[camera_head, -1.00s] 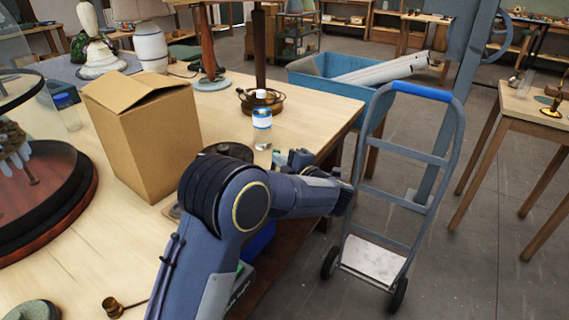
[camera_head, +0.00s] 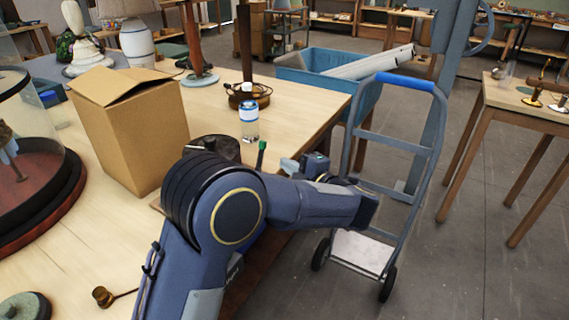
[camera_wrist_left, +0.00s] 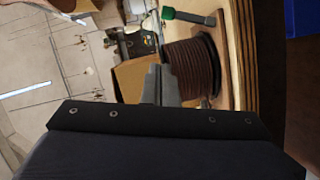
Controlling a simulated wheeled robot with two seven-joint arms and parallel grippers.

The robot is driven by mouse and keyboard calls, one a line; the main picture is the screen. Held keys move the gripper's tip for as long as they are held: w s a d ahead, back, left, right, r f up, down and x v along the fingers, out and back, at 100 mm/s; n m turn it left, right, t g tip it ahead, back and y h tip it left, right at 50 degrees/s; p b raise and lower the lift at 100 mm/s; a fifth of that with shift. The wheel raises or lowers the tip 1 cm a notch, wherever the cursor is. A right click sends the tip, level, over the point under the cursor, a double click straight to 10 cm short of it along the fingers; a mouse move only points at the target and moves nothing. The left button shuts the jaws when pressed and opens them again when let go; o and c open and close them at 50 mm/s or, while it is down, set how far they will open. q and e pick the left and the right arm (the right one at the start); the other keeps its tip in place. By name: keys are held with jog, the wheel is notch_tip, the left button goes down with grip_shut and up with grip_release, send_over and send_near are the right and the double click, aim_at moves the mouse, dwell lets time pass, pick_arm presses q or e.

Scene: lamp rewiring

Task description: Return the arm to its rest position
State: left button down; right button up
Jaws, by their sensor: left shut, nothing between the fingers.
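My left arm bends across the front of the workbench (camera_head: 300,100), with its forearm pointing right past the bench edge. My left gripper (camera_head: 288,166) is partly hidden behind the forearm in the head view, beside the bench edge. In the left wrist view its fingers (camera_wrist_left: 160,86) are closed together and hold nothing. A brown cord spool (camera_wrist_left: 190,68) shows just past the fingers; I cannot tell if they touch it. In the head view the dark spool (camera_head: 217,147) is partly hidden behind my elbow. My right gripper is not in view.
A cardboard box (camera_head: 135,130), a glue bottle (camera_head: 249,120) and a green-ended tool (camera_head: 262,148) are on the bench. A hand truck (camera_head: 400,150) stands right of my forearm, with a blue bin (camera_head: 320,80) behind it.

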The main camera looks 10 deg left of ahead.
pick_arm(q)
jog(key=w+a+r+m+t+h+p, duration=0.25)
jog(key=a+r+m+t+h, duration=0.3)
jog(key=r, duration=0.45)
jog(key=s+a+r+m+h+p, duration=0.1)
jog(key=s+a+r+m+h, duration=0.15)
jog(key=s+m+h, duration=0.45)
jog(key=s+a+f+m+g+h+p, duration=0.1)
jog(key=s+f+m+g, duration=0.2)
jog(key=s, duration=0.7)
jog(key=s+a+f+m+g+h+p, duration=0.1)
jog(key=s+f+m+g, duration=0.3)
jog(key=s, duration=0.6)
jog(key=s+f+m+g+h+p, duration=0.1)
jog(key=s+f+m+g, duration=0.2)
jog(key=s, duration=0.7)
jog(key=shift+a+f+g+h, duration=0.4)
jog(key=shift+f+g, duration=0.15)
jog(key=shift+f, duration=0.4)
jog(key=shift+s+a, duration=0.1)
jog(key=shift+s, duration=0.05)
